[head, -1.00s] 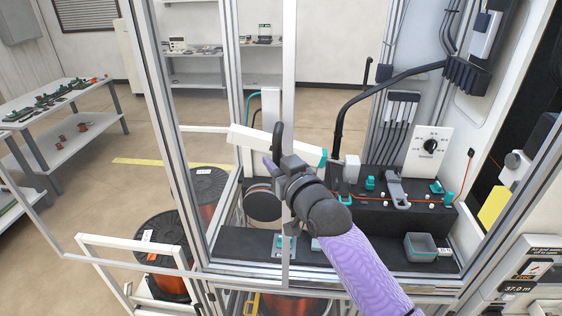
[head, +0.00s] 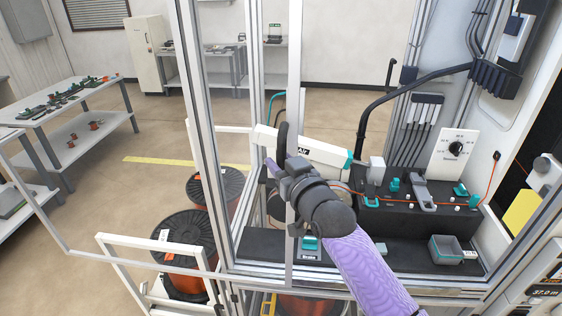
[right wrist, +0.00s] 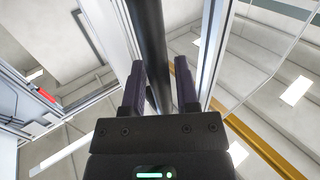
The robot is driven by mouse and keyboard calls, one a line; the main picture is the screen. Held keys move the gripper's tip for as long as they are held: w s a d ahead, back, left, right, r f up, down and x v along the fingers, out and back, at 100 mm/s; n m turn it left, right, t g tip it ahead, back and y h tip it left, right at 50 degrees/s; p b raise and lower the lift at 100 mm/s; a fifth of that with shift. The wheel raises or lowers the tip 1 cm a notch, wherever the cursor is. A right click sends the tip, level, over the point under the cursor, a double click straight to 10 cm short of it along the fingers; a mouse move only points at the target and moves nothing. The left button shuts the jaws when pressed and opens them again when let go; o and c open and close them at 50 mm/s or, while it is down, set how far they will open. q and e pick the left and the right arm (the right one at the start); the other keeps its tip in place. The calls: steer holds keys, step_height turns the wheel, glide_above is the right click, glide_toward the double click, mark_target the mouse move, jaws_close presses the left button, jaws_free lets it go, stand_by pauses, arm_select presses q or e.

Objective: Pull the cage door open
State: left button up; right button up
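The cage door has a slim aluminium edge post (head: 295,70) and clear panels, so the machine shows through it. A black upright handle (head: 283,138) sits on this post. My right gripper (head: 272,166) is at the handle, its arm reaching in from the lower right. My wrist hides the lower part of the handle in the head view. My left gripper is not in view.
Thick aluminium cage posts (head: 205,130) stand left of the door. Wire spools (head: 185,240) and a white frame (head: 150,255) are at the lower left. The floor beyond is open.

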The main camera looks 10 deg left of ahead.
steer(key=shift+o, duration=0.9)
steer(key=shift+r, duration=0.1)
steer(key=v, duration=1)
steer(key=shift+b, duration=0.35)
